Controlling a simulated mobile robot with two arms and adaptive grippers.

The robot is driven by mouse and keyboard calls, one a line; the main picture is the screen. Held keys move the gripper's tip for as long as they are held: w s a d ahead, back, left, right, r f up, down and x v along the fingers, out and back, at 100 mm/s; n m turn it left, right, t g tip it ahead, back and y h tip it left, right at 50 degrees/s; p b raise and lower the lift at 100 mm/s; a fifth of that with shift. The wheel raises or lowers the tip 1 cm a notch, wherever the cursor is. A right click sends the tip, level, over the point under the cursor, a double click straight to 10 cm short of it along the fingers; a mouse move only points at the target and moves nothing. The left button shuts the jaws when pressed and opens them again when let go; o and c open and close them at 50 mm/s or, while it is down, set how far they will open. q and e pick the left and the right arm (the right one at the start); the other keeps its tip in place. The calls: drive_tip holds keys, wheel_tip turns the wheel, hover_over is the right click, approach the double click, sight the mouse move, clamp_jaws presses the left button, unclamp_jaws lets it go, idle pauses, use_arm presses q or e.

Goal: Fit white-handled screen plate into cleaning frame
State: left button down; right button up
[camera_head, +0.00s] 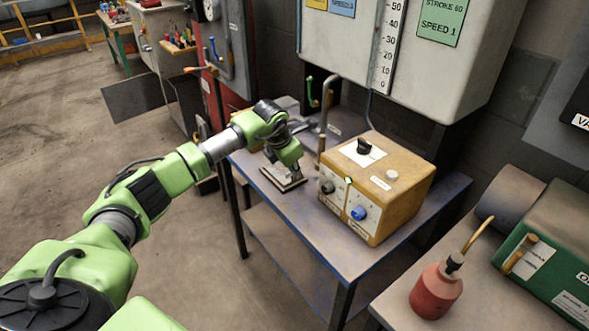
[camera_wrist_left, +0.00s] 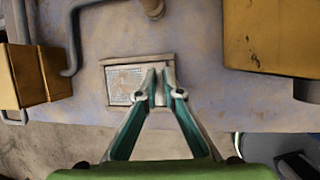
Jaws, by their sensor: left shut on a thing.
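My left gripper (camera_head: 292,176) reaches down over the far left part of the blue-grey table (camera_head: 318,236). In the left wrist view its fingertips (camera_wrist_left: 160,88) are close together, shut on the screen plate (camera_wrist_left: 124,78) by its handle, which the fingers mostly hide. The plate is a pale grey, speckled rectangle. A thin brownish rim, the cleaning frame (camera_wrist_left: 140,61), shows around it. In the head view the frame (camera_head: 284,180) lies on the tabletop under the gripper. I cannot tell whether the plate is fully seated or slightly above the frame. My right gripper is not in view.
A yellow control box (camera_head: 400,190) with knobs stands right of the frame. A bent grey pipe (camera_head: 325,110) rises behind. A red oil can (camera_head: 436,290) and a green case (camera_head: 555,245) sit on the right bench. The table's front-left strip is clear.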

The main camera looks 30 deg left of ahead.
use_arm(q)
drive_tip(key=c, duration=2.1)
unclamp_jaws()
drive_tip(key=v, duration=1.2)
